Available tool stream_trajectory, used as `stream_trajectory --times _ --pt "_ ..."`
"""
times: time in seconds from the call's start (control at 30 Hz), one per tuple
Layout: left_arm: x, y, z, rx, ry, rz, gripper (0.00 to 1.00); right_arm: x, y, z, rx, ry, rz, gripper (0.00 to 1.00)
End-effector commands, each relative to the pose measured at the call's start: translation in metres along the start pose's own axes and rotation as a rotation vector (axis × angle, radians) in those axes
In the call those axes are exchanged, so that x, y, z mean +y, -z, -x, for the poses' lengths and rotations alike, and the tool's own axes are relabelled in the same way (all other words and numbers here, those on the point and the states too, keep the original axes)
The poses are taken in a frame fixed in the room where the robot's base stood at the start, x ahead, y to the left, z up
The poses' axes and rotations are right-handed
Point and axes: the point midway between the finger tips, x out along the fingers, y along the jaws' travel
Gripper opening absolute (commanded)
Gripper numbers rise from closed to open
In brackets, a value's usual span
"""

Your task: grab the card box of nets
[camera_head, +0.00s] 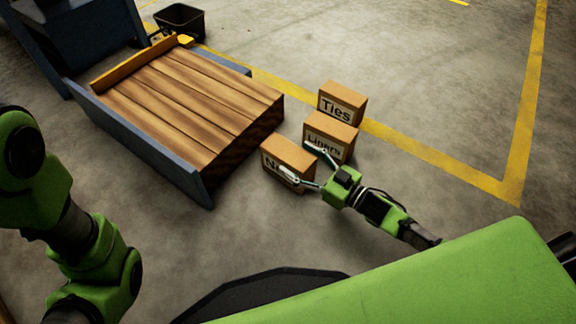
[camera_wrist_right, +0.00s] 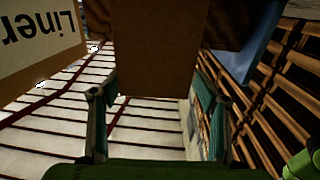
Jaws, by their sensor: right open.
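The card box of nets (camera_head: 290,150) stands on the floor at the near end of a small group of boxes. Its label is partly hidden by a finger of my right gripper, and only the start, "N", shows. My right gripper (camera_head: 299,160) is open at this box, one finger across its label side and the other towards the Liners box. In the right wrist view a brown card face (camera_wrist_right: 150,45) fills the top middle, ahead of and between the open fingers (camera_wrist_right: 152,92). I cannot tell whether they touch it. My left arm shows at the left, but its gripper does not.
The Liners box (camera_head: 345,131) stands right behind the nets box, and its label shows in the right wrist view (camera_wrist_right: 35,45). The Ties box (camera_head: 350,88) is behind that. A wooden slatted platform (camera_head: 190,95) with blue sides is close on the left. Floor is clear to the right.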

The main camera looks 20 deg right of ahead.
Motion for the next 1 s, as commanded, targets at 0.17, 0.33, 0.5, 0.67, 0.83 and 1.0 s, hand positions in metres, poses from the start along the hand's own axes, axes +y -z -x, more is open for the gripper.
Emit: stream_trajectory --times 0.17,0.33,0.5,0.67,0.83,1.0 --pt "0.005 0.009 0.025 0.001 -0.001 0.0 0.62 0.005 -0.01 -0.018 0.003 0.001 0.004 0.68" --pt "0.008 0.014 0.039 0.001 -0.001 0.0 0.62 0.007 -0.01 -0.037 0.003 0.001 0.003 0.68" --pt "0.009 0.015 0.043 0.001 -0.001 0.0 0.62 0.007 -0.007 -0.047 0.002 0.0 0.001 0.68" --pt "0.009 0.015 0.042 0.0 -0.001 0.0 0.62 0.007 -0.006 -0.048 0.0 -0.001 0.001 0.68" --pt "0.009 0.015 0.042 0.0 -0.001 0.0 0.62 0.007 -0.006 -0.048 0.0 0.0 0.001 0.45" --pt "0.009 0.015 0.042 -0.001 -0.001 0.0 0.62 0.007 -0.007 -0.047 0.0 0.0 0.0 0.05"
